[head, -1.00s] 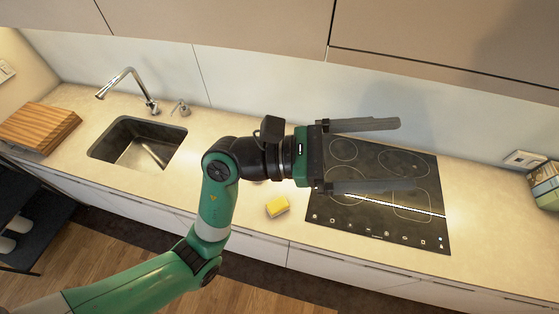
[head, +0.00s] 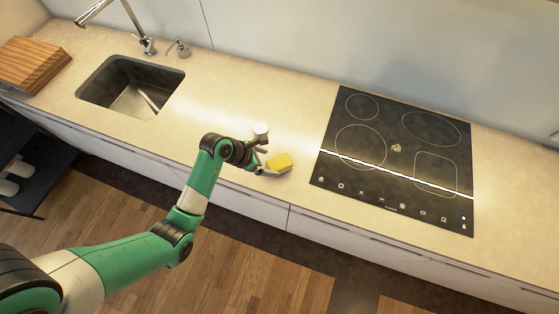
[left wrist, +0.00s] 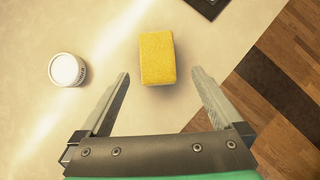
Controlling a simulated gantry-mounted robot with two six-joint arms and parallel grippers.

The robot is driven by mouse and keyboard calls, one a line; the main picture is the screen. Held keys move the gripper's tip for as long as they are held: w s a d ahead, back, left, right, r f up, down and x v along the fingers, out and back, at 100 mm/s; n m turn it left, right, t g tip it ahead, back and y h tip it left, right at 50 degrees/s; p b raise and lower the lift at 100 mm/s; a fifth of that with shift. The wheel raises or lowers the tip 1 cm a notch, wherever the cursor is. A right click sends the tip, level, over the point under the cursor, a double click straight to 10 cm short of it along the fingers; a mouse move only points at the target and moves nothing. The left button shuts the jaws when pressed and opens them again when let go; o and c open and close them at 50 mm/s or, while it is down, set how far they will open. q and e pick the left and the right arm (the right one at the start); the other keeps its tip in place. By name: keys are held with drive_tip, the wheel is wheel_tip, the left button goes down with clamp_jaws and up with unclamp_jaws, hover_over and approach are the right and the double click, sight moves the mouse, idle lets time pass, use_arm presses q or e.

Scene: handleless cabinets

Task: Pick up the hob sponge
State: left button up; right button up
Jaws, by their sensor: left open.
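The hob sponge (head: 280,162) is a small yellow block on the beige counter, left of the black hob (head: 395,160) and near the counter's front edge. In the left wrist view the sponge (left wrist: 157,58) lies just beyond the fingertips, roughly centred between them. My left gripper (head: 266,160) is at the sponge's left side, low over the counter. In the left wrist view the left gripper (left wrist: 160,76) is open and empty, with its two fingers spread. My right gripper is not in view.
A small white-topped jar (head: 261,128) stands behind the sponge; it also shows in the left wrist view (left wrist: 66,70). A sink (head: 130,85) with a tap and a wooden board (head: 32,64) are at the left. The counter's front edge is close to the sponge.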

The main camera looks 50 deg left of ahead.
sight(278, 163)
use_arm(q)
drive_tip(key=shift+x, duration=1.05)
drive_tip(key=b+x, duration=0.1)
drive_tip(key=x, duration=0.1)
drive_tip(key=b+x, duration=0.1)
drive_tip(key=x, duration=0.2)
drive_tip(key=shift+w+r+b, duration=0.1)
drive_tip(key=shift+w+b, duration=0.2)
drive_tip(key=shift+w, duration=0.1)
drive_tip(key=shift+a, duration=0.1)
drive_tip(key=c, duration=1.5)
drive_tip(key=shift+o, duration=0.2)
drive_tip(key=shift+s+r+p, duration=0.2)
drive_tip(key=shift+r+p, duration=0.95)
drive_tip(key=shift+r, duration=1.1)
drive_tip(key=s+d+r+p, duration=0.4)
drive_tip(key=s+d+r, duration=0.2)
drive_tip(key=s, duration=0.6)
wheel_tip(278, 163, up, 3)
drive_tip(key=shift+f, duration=0.15)
drive_tip(key=shift+s, duration=0.1)
